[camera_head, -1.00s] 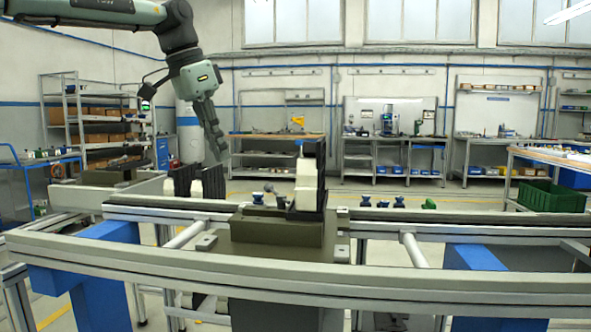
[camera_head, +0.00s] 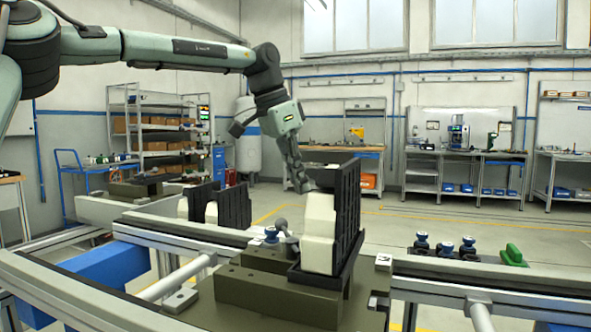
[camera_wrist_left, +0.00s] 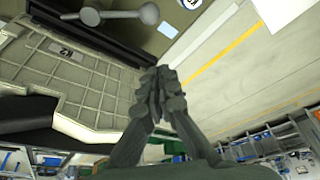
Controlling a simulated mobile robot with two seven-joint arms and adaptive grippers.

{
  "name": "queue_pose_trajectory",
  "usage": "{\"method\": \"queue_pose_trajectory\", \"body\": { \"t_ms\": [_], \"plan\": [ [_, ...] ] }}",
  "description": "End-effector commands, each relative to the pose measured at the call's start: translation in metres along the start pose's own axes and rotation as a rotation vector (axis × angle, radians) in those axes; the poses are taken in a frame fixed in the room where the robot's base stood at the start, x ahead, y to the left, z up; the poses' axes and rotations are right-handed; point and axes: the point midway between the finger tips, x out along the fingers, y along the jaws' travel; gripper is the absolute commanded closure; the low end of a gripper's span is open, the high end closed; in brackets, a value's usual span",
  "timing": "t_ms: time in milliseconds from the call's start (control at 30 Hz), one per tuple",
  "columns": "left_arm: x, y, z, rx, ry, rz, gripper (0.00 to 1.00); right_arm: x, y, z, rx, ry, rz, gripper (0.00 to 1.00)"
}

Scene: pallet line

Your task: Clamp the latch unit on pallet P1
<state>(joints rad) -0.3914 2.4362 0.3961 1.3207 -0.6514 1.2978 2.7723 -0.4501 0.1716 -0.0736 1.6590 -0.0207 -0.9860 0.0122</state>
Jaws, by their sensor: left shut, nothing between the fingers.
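The unit on the pallet in front of me has a cream block (camera_head: 320,235) against an upright black plate (camera_head: 347,208), on an olive base (camera_head: 260,291). A grey lever (camera_head: 284,228) with a ball end stands at its left; it also shows in the left wrist view (camera_wrist_left: 120,15). I cannot read a P1 mark. The wrist view shows a ribbed pale face (camera_wrist_left: 60,70) with a tag that looks like "K2". My left gripper (camera_head: 303,186) is shut and empty, pointing down at the top of the cream block; contact cannot be told. My right gripper is not in view.
The pallet sits on a conveyor with metal rails (camera_head: 455,273). Similar black and cream units (camera_head: 232,206) stand behind to the left. Blue knobbed parts (camera_head: 445,246) and a green part (camera_head: 513,254) are at the right. The floor beyond is clear.

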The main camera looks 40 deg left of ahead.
Motion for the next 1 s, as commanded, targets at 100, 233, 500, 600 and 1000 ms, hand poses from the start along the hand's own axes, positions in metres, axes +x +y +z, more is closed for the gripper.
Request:
{"method": "queue_pose_trajectory", "body": {
  "t_ms": [100, 233, 500, 600, 1000],
  "plan": [
    [0.028, 0.000, 0.001, 0.001, -0.003, 0.003, 1.00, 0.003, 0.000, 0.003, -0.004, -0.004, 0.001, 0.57],
    [0.054, 0.001, 0.001, 0.001, -0.003, 0.004, 1.00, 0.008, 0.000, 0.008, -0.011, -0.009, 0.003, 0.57],
    [0.045, 0.000, 0.034, -0.001, 0.003, 0.001, 1.00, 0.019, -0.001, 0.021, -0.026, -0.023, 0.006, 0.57],
    [0.045, 0.000, 0.038, 0.000, 0.002, -0.001, 1.00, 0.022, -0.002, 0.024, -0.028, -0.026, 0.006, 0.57],
    [0.045, 0.000, 0.040, 0.001, 0.000, -0.001, 1.00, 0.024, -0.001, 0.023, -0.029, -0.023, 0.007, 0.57]
  ]
}}
